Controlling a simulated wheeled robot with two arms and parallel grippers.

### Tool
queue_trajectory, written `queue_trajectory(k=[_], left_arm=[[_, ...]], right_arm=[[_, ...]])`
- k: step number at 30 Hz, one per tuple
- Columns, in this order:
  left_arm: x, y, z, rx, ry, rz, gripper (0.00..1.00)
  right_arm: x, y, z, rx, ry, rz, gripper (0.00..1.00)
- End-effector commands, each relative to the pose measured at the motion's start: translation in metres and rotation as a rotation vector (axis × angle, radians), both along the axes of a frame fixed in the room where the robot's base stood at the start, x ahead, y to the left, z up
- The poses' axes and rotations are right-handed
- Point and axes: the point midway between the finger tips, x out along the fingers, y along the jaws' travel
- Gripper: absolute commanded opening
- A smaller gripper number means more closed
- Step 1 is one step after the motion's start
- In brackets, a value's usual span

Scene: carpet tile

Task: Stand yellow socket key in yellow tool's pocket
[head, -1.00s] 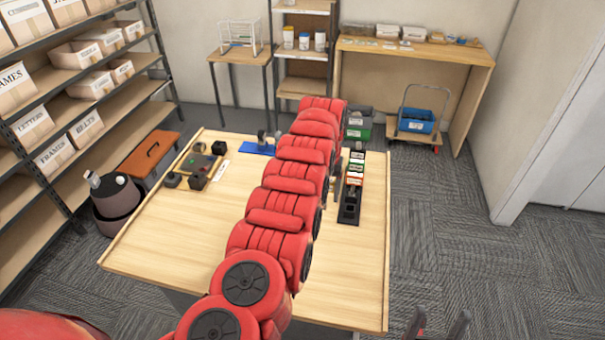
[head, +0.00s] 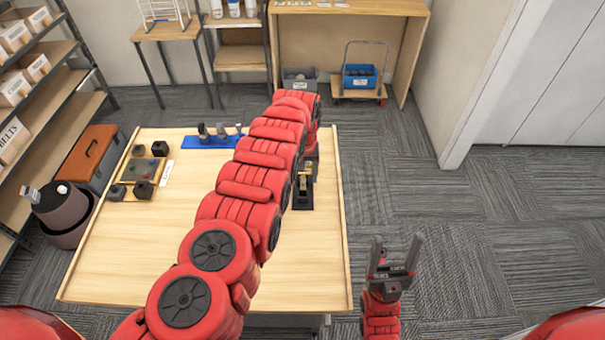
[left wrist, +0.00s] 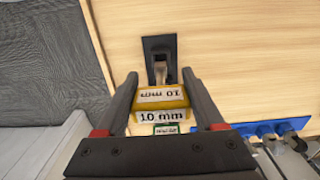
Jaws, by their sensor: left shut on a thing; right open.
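My left gripper (left wrist: 160,76) is shut on the yellow socket key (left wrist: 161,106), a yellow block marked "10 mm" on two faces. A black holder (left wrist: 159,43) on the table shows just past the fingertips, with a brownish metal part at the tips. I cannot tell whether the key touches the holder. A green-edged label (left wrist: 166,129) shows beyond the key. In the head view my left gripper (head: 304,176) is over the black holder (head: 303,203), mostly hidden by my arm. My right gripper (head: 398,256) is open and empty, right of the table.
A blue rack (head: 212,142) with several upright tools stands at the table's back; it also shows in the left wrist view (left wrist: 268,128). A board with dark blocks (head: 140,170) lies at the left. The table (head: 130,245) is clear in front.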

Motion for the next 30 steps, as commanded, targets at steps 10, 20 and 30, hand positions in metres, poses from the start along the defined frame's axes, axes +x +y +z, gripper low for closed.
queue_trajectory(k=[10,20,30], left_arm=[[0.0,0.0,-0.016,0.0,0.0,0.0,0.0],[0.0,0.0,-0.035,0.0,0.0,0.0,0.0],[0.0,0.0,-0.053,0.0,-0.001,0.0,0.0]], right_arm=[[0.0,0.0,-0.014,0.0,0.0,0.0,0.7],[0.0,0.0,-0.029,0.0,0.0,0.0,0.7],[0.0,0.0,-0.044,0.0,0.0,0.0,0.7]])
